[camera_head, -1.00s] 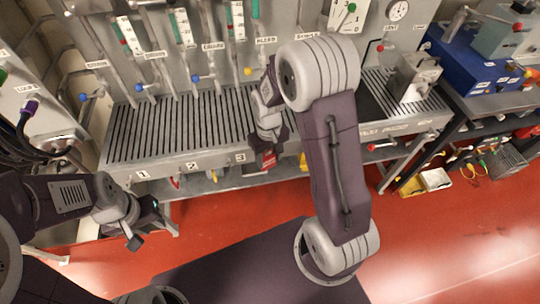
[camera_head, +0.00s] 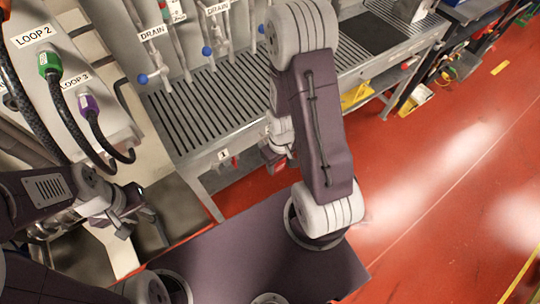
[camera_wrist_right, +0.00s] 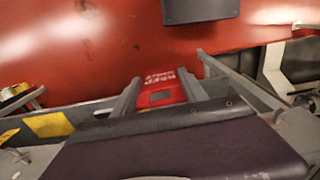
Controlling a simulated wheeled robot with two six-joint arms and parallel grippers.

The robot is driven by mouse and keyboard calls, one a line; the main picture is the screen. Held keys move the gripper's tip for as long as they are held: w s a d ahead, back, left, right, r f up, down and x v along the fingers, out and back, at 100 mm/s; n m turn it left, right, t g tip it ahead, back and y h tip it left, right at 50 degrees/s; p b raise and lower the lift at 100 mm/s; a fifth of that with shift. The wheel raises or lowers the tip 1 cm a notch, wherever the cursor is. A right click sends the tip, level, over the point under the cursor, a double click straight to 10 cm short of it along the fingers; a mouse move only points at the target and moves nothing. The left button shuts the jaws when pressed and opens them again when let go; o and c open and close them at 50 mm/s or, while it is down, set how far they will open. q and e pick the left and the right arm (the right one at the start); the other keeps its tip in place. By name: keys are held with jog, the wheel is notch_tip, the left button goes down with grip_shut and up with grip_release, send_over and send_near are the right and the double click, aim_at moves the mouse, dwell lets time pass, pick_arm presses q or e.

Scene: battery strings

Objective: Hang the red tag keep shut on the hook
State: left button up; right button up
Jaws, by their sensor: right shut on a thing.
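The red tag (camera_wrist_right: 162,90), with white "KEEP SHUT" lettering, is between the two fingers of my right gripper (camera_wrist_right: 157,95) in the right wrist view. My right gripper is shut on it. In the head view my right gripper (camera_head: 273,158) is low in front of the bench's front edge, partly hidden by my arm, and a bit of red shows there. My left gripper (camera_head: 135,222) is empty, its fingers apart, at the lower left. I cannot make out the hook for the tag in either view.
A slatted bench (camera_head: 205,115) stands behind my right arm, with a small "1" label (camera_head: 223,155) on its front. Pipes with blue-knobbed valves (camera_head: 143,78) rise behind it. A panel with cables (camera_head: 75,75) is at the left. Red floor (camera_head: 430,180) is clear at the right.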

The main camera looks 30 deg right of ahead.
jog(key=shift+s+d+f, duration=0.1)
jog(key=shift+d+f, duration=0.2)
jog(key=shift+f, duration=0.1)
jog(key=shift+d, duration=0.45)
pick_arm(q)
jog(key=shift+s+d+f+b, duration=0.1)
jog(key=shift+d+f+b, duration=0.25)
jog(key=shift+d+f, duration=0.15)
pick_arm(e)
jog(key=w+a+f, duration=0.1)
jog(key=w, duration=0.9)
jog(key=shift+f, duration=0.4)
jog(key=shift+w+a, duration=0.1)
jog(key=o, duration=1.4)
